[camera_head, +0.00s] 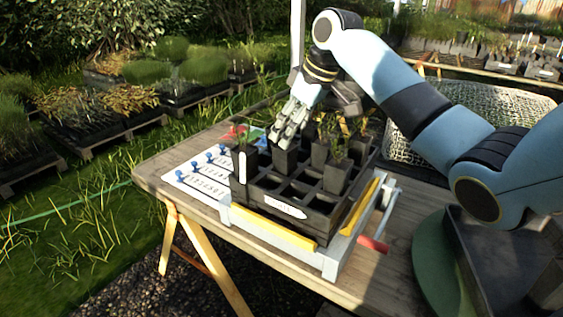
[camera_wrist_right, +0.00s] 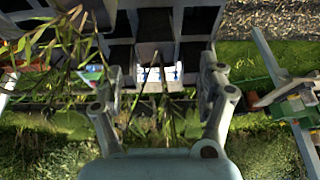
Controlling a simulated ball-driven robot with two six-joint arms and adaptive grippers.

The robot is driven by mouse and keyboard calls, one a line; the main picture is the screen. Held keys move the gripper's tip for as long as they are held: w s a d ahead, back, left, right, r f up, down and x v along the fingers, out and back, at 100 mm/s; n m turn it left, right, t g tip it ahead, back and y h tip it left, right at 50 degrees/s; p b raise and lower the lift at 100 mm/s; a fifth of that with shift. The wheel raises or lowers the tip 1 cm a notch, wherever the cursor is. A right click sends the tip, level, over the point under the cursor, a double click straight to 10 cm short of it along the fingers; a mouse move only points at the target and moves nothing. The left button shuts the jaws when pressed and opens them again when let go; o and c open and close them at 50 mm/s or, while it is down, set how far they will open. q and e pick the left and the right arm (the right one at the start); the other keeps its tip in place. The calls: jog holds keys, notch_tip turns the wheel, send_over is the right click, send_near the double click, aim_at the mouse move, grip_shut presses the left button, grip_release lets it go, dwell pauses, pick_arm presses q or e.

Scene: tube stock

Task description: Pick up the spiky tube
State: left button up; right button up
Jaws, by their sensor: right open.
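My right gripper (camera_head: 290,128) points down over the black crate (camera_head: 325,222) of square plant tubes. It is just above a dark tube (camera_head: 285,161) in the back part of the crate. In the right wrist view my gripper (camera_wrist_right: 165,78) has its fingers spread, with a dark tube (camera_wrist_right: 154,52) between and beyond them. Thin, pointed leaves (camera_wrist_right: 163,78) stand up between the fingers, which fits the spiky tube. I see no finger closed on the tube. My left gripper is out of view.
Other tubes stand close by: a leafy one (camera_head: 337,177) to the right and one with a white label (camera_head: 243,162) to the left. Several crate cells are empty. The crate sits in a pale frame with yellow bars (camera_head: 272,229) on a wooden table (camera_head: 152,180).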

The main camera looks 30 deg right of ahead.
aim_at(285, 166)
jog(key=shift+x, duration=0.85)
jog(key=x, duration=0.5)
jog(key=shift+d+f, duration=0.25)
jog(key=shift+f, duration=0.05)
jog(key=c, duration=0.5)
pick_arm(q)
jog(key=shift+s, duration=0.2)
pick_arm(e)
jog(key=c, duration=0.9)
